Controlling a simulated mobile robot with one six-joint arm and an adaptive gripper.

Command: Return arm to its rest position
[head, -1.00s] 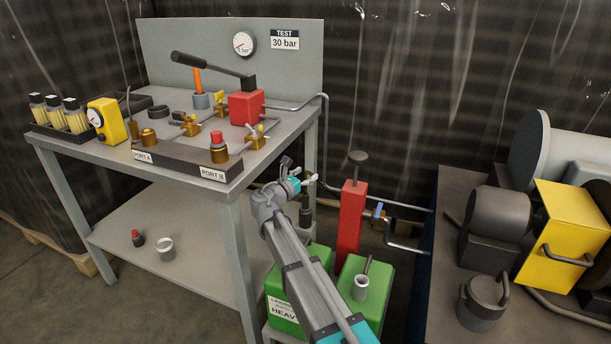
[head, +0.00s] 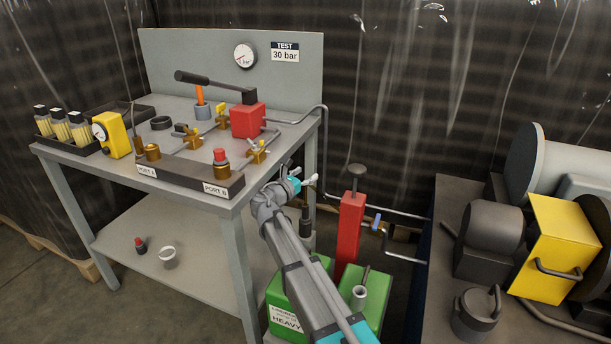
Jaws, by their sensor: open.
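My gripper (head: 290,174) is at the end of my arm, just right of the test bench's front right corner and a little below its top. Its small dark fingers are partly hidden behind the wrist, and I see nothing held between them. It is open. My arm reaches up from the bottom of the view, passing in front of the green boxes (head: 372,305). The test bench (head: 90,160) stands at the left with its fittings on top.
A red block with a black lever (head: 246,120) sits on the bench. A dark table (head: 450,265) with a yellow machine (head: 555,240) is at the right.

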